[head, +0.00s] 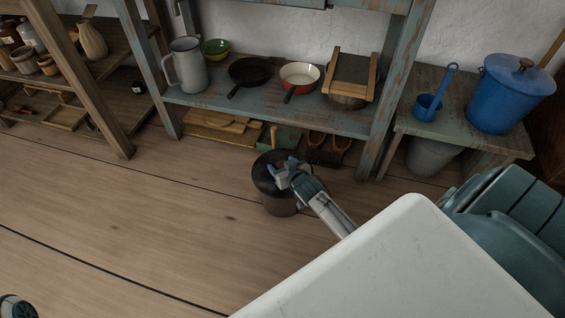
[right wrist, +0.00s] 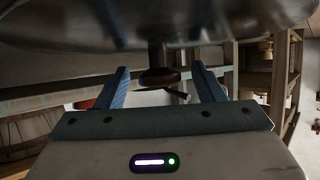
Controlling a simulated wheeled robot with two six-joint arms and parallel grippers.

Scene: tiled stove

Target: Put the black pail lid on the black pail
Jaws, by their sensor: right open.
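The black pail (head: 281,207) stands on the floor in front of the blue shelf. The round black pail lid (head: 263,181) lies on top of it and looks level; whether it is fully seated I cannot tell. My right gripper (head: 281,168) is over the lid, open. In the right wrist view the lid (right wrist: 220,25) fills the top as a dark shiny surface. Its brown knob (right wrist: 159,76) shows between the two fingers of my right gripper (right wrist: 160,72), with a gap on each side.
The worn blue shelf (head: 215,98) behind holds a jug, bowls and pans. Boards and a green box (head: 285,138) lie under it. A side table (head: 480,140) at right bears a blue pail (head: 505,98). The wooden floor (head: 130,215) at left is clear.

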